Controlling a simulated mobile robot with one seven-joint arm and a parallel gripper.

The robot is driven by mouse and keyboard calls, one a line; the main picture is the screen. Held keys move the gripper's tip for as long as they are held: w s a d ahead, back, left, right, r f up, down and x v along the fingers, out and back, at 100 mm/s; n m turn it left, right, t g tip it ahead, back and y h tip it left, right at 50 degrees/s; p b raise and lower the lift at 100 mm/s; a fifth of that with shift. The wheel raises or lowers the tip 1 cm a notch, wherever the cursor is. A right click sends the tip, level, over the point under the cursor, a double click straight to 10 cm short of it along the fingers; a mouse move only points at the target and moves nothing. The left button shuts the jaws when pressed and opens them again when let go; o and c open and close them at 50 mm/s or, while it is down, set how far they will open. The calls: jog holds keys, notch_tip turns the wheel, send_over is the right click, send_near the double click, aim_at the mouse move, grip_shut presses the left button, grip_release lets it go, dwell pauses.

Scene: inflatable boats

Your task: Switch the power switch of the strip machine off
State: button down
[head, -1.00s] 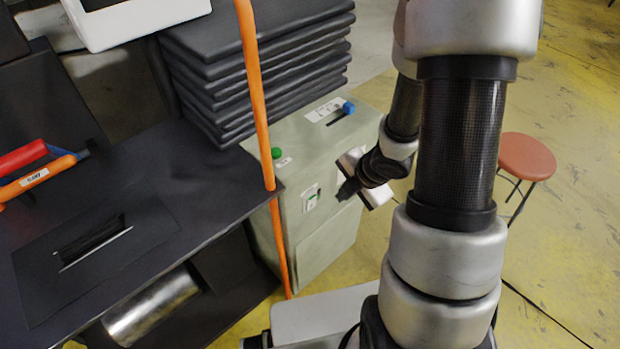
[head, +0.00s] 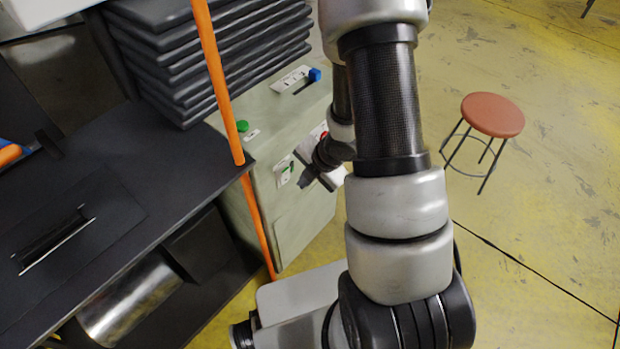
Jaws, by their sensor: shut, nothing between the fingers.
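The strip machine (head: 310,215) is a grey-green cabinet in the middle of the head view. On its front face is a small white plate with a green switch (head: 285,172), which looks like the power switch. Its exact position is too small to read. My gripper (head: 305,182) is shut and empty, just right of the switch plate and in front of the face. A small gap shows in the picture between fingertips and plate; I cannot tell the depth. My wrist and arm hide the machine's right part.
A green button (head: 242,126) and a blue knob (head: 314,75) are on the machine's top. An orange pole (head: 218,80) and a dark table (head: 120,190) stand left. Dark stacked slabs (head: 215,50) are behind. A red stool (head: 492,115) stands right on open yellow floor.

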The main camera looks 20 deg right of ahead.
aim_at(284, 177)
jog(key=shift+w+a+f+p, duration=0.1)
jog(key=shift+w+a+f, duration=0.25)
jog(key=shift+w, duration=0.35)
jog(key=shift+w+a+f+p, duration=0.1)
jog(key=shift+w+a+p, duration=0.05)
jog(key=shift+w+a, duration=0.45)
jog(key=shift+w+a+f+p, duration=0.1)
jog(key=shift+w+a+f, duration=0.2)
jog(key=shift+w, duration=0.5)
jog(key=shift+r, duration=0.15)
jog(key=shift+w+a+r+p, duration=0.2)
jog(key=shift+w+p, duration=0.15)
jog(key=shift+f, duration=0.15)
